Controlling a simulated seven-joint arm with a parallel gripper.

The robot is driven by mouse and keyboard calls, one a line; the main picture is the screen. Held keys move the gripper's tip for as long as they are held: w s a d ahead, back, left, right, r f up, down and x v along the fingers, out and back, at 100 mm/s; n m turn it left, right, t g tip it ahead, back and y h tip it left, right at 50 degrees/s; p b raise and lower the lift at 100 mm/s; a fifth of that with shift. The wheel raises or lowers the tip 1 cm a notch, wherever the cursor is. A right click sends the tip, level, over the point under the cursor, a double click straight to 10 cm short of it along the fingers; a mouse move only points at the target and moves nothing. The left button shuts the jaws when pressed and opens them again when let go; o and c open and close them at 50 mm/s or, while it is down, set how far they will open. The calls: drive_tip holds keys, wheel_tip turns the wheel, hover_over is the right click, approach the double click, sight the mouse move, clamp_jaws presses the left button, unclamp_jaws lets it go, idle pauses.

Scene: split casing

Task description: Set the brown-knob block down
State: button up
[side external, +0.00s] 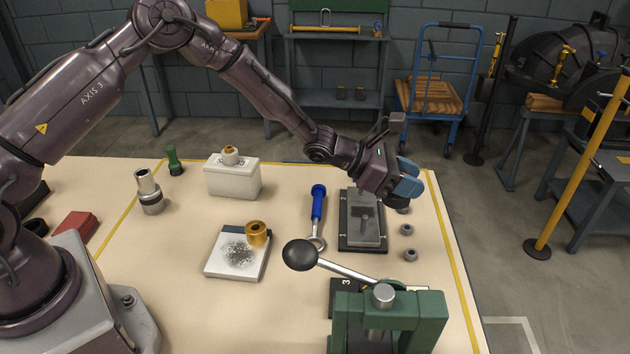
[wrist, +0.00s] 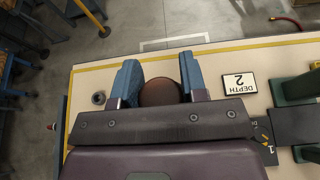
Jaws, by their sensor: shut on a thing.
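My gripper (side external: 407,182) is over the right part of the table, beside a dark plate with a grey block. In the wrist view its two blue fingers (wrist: 160,80) stand on either side of a round brown knob (wrist: 160,92), shut on the brown-knob block. In the side view only a small dark part of the brown-knob block (side external: 400,206) shows under the fingers. The rest is hidden, and I cannot tell whether it touches the table.
The dark plate (side external: 345,243) with its grey block lies just left of my gripper. Two small grey pieces (side external: 407,229) (side external: 411,254) sit nearer the camera. A green press (side external: 430,312) with a black-ball lever stands in front. A blue-handled tool (side external: 318,205) lies further left.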

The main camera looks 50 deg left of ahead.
drive_tip(key=s+a+r+n+t+y, duration=0.1)
drive_tip(key=s+a+n+y, duration=0.1)
drive_tip(key=a, duration=1.7)
drive_tip(key=s+a+m+h, duration=0.2)
drive_tip(key=s+a, duration=0.4)
drive_tip(key=s, duration=0.3)
drive_tip(key=shift+g, duration=0.4)
drive_tip(key=w+f, duration=0.3)
drive_tip(key=w, duration=0.1)
drive_tip(key=w+a+f, duration=0.1)
drive_tip(key=w+f, duration=0.1)
drive_tip(key=w, duration=0.2)
drive_tip(key=w+a+f, duration=0.1)
drive_tip(key=w+f, duration=0.2)
drive_tip(key=w, duration=0.1)
drive_tip(key=shift+w+f, duration=0.3)
drive_tip(key=shift+f, duration=0.05)
drive_tip(key=shift+w+f, duration=0.3)
drive_tip(key=shift+f, duration=0.1)
drive_tip(key=shift+a+f, duration=0.1)
drive_tip(key=shift+f, duration=1.45)
drive_tip(key=shift+f, duration=0.15)
